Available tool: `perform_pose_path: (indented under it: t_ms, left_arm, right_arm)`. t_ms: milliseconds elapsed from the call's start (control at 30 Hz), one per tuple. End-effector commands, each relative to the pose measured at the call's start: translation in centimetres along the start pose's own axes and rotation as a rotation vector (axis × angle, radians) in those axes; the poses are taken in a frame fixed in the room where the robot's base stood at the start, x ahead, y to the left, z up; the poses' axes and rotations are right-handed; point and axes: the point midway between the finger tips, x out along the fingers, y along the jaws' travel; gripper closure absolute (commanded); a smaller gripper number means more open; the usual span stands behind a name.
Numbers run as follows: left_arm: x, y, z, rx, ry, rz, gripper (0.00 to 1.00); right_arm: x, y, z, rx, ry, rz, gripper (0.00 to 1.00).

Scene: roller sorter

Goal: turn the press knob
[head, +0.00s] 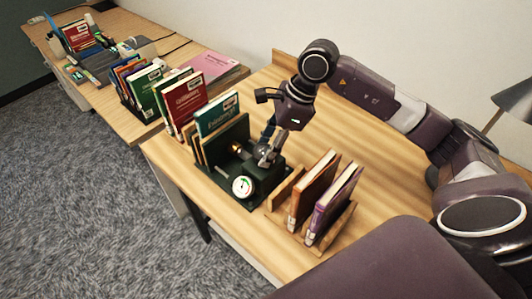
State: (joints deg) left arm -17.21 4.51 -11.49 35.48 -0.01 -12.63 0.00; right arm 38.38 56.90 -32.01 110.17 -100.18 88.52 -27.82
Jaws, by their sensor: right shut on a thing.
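The press (262,183) is a dark green block with a round white dial gauge (242,187) on its front, near the table's front edge. Upright books stand against its left side. A small brass-coloured part (235,148) shows on the press, left of my gripper. My right gripper (268,154) reaches down from above onto the upper right of the press. Its fingers are shut on the press knob, which they largely hide. My left gripper is out of view.
A wooden rack (284,190) with an orange book (314,186) and a purple book (336,203) stands close to the right of the press. More books (186,98) line the left. The table (345,125) behind the rack is bare.

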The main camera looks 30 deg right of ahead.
Motion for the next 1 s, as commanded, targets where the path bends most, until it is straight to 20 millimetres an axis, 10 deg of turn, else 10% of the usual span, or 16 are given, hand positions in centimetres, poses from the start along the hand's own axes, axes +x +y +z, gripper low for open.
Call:
perform_pose_path:
  t_ms: [900, 933, 1000]
  left_arm:
    - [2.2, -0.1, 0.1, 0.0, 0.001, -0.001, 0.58]
    - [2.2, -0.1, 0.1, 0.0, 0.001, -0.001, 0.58]
    - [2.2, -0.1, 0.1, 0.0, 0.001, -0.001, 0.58]
  right_arm:
    - [-0.1, 0.1, 0.0, 0.185, 0.001, -0.077, 0.83]
    - [-0.1, 0.1, 0.0, 0.185, 0.001, -0.077, 0.56]
    - [-0.1, 0.1, 0.0, 0.185, 0.001, -0.077, 0.48]
